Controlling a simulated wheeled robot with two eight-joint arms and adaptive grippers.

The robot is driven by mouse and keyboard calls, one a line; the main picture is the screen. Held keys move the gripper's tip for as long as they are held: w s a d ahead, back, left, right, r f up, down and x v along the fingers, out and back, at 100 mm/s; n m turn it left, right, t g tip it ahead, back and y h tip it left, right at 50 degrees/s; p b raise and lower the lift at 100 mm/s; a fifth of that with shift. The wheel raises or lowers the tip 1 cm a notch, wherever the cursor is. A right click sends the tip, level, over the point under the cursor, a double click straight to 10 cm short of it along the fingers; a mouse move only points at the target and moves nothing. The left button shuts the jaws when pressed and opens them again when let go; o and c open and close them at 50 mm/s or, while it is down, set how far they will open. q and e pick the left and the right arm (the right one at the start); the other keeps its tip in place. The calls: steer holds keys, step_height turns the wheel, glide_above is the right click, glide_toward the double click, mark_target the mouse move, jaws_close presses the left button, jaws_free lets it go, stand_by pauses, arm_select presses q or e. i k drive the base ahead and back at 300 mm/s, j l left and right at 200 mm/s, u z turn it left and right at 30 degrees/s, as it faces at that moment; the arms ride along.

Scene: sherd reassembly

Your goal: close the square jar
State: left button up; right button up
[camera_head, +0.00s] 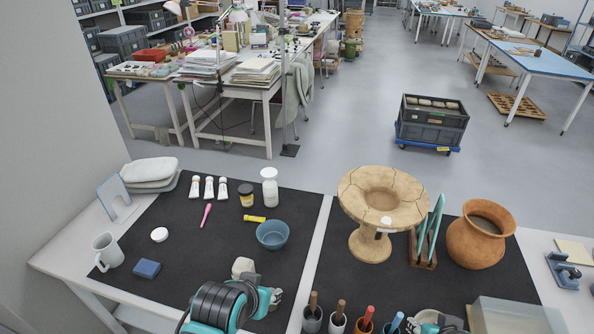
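A small dark jar with a yellow label (247,195) stands upright on the left dark mat, beside a white bottle (270,190). I cannot tell whether this jar is square or whether its top is open. A small round white disc, which looks like a lid (159,234), lies flat on the mat to the left, apart from the jar. My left gripper (268,298) is low in the picture, in front of the blue bowl and away from jar and disc; its fingers are mostly hidden by my arm. My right gripper (440,326) is only partly in view at the bottom edge.
A blue bowl (272,235), a yellow tube (254,218), a pink tool (206,215) and white tubes (209,187) are on the left mat. A beige piece (243,266) is near my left gripper. A mug (106,252) and blue block (146,268) are left; large pottery (374,244) is right.

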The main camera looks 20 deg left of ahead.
mark_target(241, 260)
steer(key=u, duration=1.5)
steer(key=z, duration=2.55)
steer(key=k+j, duration=1.1)
steer(key=j, duration=0.15)
